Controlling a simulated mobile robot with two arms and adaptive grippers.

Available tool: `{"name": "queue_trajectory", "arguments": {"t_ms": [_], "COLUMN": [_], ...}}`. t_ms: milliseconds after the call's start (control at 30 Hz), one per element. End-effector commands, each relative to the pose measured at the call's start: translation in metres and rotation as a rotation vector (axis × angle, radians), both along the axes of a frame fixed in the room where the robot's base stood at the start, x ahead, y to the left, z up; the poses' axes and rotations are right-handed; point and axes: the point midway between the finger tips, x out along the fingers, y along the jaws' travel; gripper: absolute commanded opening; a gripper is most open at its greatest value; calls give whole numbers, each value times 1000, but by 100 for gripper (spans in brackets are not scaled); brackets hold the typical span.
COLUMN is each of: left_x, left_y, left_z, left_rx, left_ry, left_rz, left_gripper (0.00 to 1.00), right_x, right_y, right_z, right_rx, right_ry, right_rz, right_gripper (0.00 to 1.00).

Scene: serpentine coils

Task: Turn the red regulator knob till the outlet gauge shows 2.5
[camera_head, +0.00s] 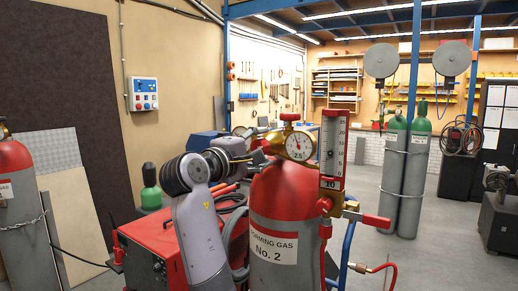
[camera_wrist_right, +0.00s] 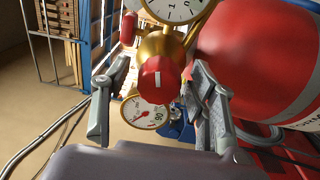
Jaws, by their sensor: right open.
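The red regulator knob (camera_wrist_right: 157,78), with a pale mark on its face, sits on a brass regulator body (camera_wrist_right: 158,44). My right gripper (camera_head: 256,155) is open, its fingers on either side of the knob in the wrist view, with gaps visible. One white-faced gauge (camera_wrist_right: 176,8) is cut off by the top edge of the wrist view. A smaller gauge (camera_wrist_right: 147,114) with a red needle lies below the knob. In the head view a brass-rimmed gauge (camera_head: 300,146) faces me; its exact reading is too small to tell. My left gripper is out of view.
The regulator tops a red-shouldered gas cylinder (camera_head: 272,200) labelled No. 2. A flowmeter tube (camera_head: 333,150) stands to its right, with a red-handled valve (camera_head: 375,220) below. A red machine (camera_head: 160,255) with hoses stands left of the cylinder. Open floor lies to the right.

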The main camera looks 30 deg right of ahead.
Motion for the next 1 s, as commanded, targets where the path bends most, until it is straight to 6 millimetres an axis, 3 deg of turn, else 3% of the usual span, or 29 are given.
{"name": "queue_trajectory", "arguments": {"t_ms": [333,733,1000], "left_x": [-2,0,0], "left_y": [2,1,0], "left_z": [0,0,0], "left_rx": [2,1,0], "left_ry": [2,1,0], "left_rz": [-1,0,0], "left_gripper": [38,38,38], "right_x": [-3,-35,-46], "right_y": [10,84,109], "right_z": [-1,-4,-5], "right_rx": [0,1,0], "right_ry": [0,1,1], "right_rz": [2,4,1], "right_gripper": [53,53,53]}}
